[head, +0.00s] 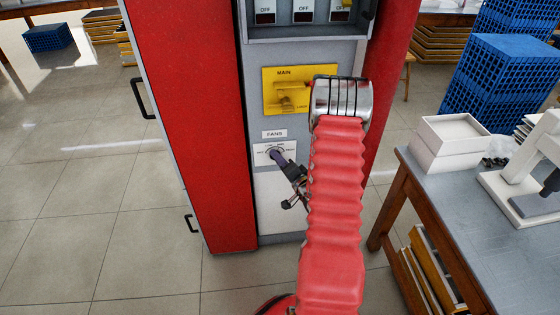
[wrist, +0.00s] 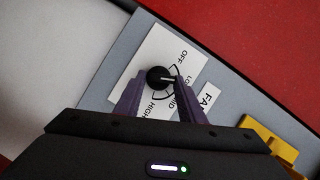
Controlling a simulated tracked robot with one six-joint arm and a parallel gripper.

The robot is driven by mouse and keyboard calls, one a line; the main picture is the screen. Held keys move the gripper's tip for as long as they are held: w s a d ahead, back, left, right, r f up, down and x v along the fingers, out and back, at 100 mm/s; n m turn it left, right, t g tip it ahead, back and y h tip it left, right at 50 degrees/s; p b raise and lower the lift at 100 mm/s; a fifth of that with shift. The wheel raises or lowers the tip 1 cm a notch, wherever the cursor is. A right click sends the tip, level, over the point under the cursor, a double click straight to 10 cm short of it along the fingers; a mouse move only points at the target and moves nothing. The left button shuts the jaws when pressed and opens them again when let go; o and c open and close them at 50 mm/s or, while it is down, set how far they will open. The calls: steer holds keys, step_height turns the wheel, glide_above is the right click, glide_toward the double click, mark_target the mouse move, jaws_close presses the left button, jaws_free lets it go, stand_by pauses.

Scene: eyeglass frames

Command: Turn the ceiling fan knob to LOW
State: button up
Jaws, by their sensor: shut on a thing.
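The black fan knob (wrist: 157,76) sits on a white plate (wrist: 150,48) marked OFF, LOW, MID and HIGH in the wrist view. In the head view my gripper (head: 277,155) reaches the knob plate (head: 260,153) under the FANS label (head: 274,134); there the fingers hide much of the knob.
A yellow MAIN switch panel (head: 275,76) is just above, close to my arm. The red cabinet side (head: 195,110) with handles is to the left. A table (head: 455,190) with a white box (head: 450,140) and a microscope (head: 535,170) stands to the right. The floor at left is clear.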

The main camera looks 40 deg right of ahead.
steer(key=o, duration=0.9)
steer(key=shift+r, duration=0.1)
steer(key=shift+o, duration=0.2)
steer(key=shift+s, duration=0.2)
steer(key=v, duration=1.3)
steer(key=shift+s, duration=0.2)
steer(key=shift+r, duration=0.1)
